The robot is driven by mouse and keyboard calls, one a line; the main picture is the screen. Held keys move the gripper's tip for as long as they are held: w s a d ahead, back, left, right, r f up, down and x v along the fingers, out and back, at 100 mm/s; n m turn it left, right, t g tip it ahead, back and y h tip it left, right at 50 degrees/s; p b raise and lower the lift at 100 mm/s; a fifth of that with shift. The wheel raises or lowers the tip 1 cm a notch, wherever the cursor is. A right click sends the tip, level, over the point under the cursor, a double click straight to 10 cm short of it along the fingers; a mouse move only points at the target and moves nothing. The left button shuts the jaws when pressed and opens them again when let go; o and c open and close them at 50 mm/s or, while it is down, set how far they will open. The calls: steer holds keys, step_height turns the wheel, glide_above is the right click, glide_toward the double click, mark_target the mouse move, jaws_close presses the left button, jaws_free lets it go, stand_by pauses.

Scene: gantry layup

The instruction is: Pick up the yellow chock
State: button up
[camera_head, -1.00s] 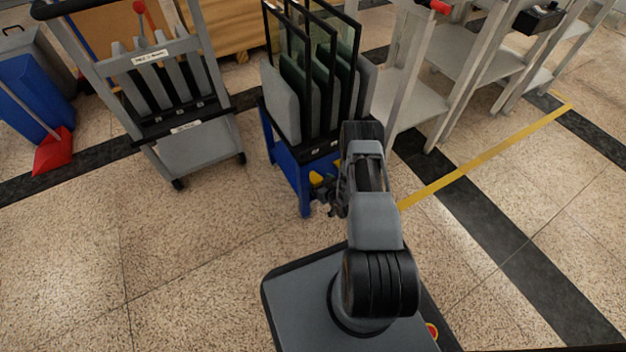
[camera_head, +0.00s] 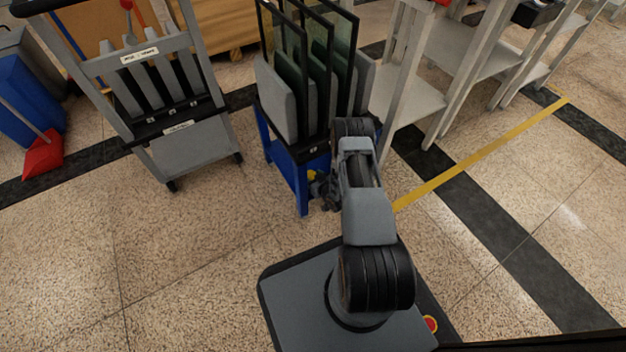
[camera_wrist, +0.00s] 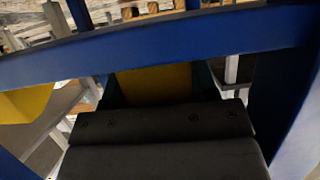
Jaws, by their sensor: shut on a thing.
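A small patch of the yellow chock (camera_head: 312,175) shows in the head view beside the blue leg of the glass cart, mostly hidden. My gripper (camera_head: 322,188) is there, low at the cart's front, partly hidden by my arm. In the wrist view a yellow block (camera_wrist: 155,84) shows just beyond the dark jaws (camera_wrist: 160,135), which are close together and shut on it. The contact itself is hidden. Another yellow piece (camera_wrist: 25,103) shows at the left edge of the wrist view.
The blue cart frame (camera_wrist: 150,52) crosses close in front of the wrist camera. The cart's dark glass panes (camera_head: 318,60) stand upright above. A grey rack cart (camera_head: 185,150) is at left and pale metal shelving (camera_head: 410,100) at right. The front left floor is clear.

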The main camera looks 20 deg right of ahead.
steer(key=shift+c, duration=0.9)
steer(key=shift+r, duration=0.15)
